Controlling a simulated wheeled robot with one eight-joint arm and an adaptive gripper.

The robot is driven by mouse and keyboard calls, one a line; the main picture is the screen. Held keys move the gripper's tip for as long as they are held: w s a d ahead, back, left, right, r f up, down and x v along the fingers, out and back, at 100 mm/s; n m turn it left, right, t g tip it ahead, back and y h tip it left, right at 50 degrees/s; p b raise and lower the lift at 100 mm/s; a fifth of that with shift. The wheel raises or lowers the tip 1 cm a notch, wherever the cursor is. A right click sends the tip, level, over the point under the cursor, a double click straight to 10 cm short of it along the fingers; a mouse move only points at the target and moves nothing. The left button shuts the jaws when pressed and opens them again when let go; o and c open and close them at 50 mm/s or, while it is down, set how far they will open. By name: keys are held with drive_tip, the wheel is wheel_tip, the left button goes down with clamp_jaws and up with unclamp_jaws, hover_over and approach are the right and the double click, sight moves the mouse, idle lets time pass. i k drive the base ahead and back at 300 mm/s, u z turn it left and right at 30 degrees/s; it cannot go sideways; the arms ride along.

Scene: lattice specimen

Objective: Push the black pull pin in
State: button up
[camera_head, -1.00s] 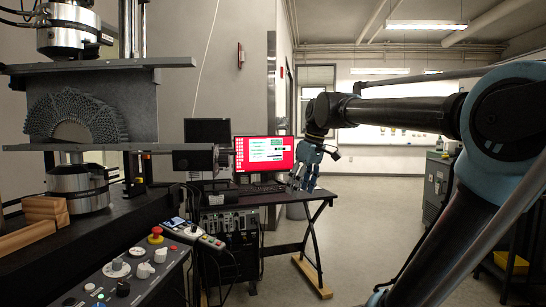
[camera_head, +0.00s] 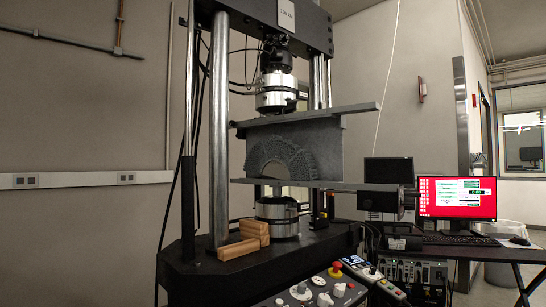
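I cannot make out a black pull pin for certain in this view. The tall testing machine stands in the middle, with a left column (camera_head: 219,130) and a dark base (camera_head: 190,268). A grey lattice specimen (camera_head: 297,153) with a rounded arch is between an upper plate (camera_head: 355,109) and a lower plate (camera_head: 340,186). A silver upper grip (camera_head: 276,95) is above it and a silver lower grip (camera_head: 278,213) below it. A dark boxy device (camera_head: 380,201) is by the lower plate's right end. My gripper and arm are out of view.
Wooden blocks (camera_head: 240,247) lie on the machine's base. A control panel with a red button (camera_head: 336,267) and several knobs is at the bottom front, beside a handheld controller (camera_head: 360,267). A desk with a red-screened monitor (camera_head: 457,198) stands at the right.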

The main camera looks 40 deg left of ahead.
sight(367, 204)
drive_tip(key=u, duration=1.55)
